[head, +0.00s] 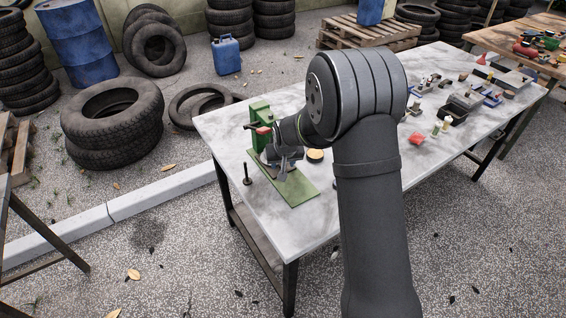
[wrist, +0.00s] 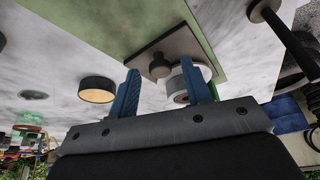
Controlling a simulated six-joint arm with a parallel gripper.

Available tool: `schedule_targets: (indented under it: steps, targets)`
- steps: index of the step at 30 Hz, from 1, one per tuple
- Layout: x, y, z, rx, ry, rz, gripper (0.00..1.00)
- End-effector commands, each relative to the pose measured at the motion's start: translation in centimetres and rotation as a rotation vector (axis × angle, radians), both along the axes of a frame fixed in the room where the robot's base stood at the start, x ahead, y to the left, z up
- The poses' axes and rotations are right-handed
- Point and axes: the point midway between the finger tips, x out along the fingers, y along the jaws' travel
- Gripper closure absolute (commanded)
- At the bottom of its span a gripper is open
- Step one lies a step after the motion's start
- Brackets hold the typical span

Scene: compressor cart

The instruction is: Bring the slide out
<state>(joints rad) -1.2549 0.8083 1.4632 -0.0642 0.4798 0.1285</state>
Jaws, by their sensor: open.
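The green compressor-like fixture (head: 261,112) stands on the marble-topped table with a green base plate (head: 299,190) in front of it. In the wrist view a grey square plate (wrist: 183,43) with a dark round knob (wrist: 160,66) lies against the green surface; it looks like the slide. My gripper (head: 284,164) is low over the base plate. In the wrist view its blue fingers (wrist: 160,70) are open, with the knob appearing between their tips; I cannot tell any contact. A pale ring-shaped part (wrist: 180,84) is partly hidden behind the right finger. The head view mostly hides the slide.
A dark round piece with a tan face (head: 315,155) sits beside the base plate. A dark upright post (head: 247,174) stands near the table's left edge. Several small parts and trays (head: 466,101) crowd the table's far right. The near middle of the tabletop (head: 250,205) is clear.

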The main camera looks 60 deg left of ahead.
Motion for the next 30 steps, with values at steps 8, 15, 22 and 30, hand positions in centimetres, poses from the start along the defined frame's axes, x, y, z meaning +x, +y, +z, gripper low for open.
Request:
schedule_targets:
  steps: [8,15,22,30]
  targets:
    - [0.0,0.0,0.0,0.000,0.000,0.000,0.79]
    - [0.0,0.0,0.1,0.000,0.000,0.000,1.00]
    - [0.0,-1.3,0.1,0.001,0.000,0.000,1.00]
    - [0.0,-6.3,0.1,-0.001,0.000,-0.002,1.00]
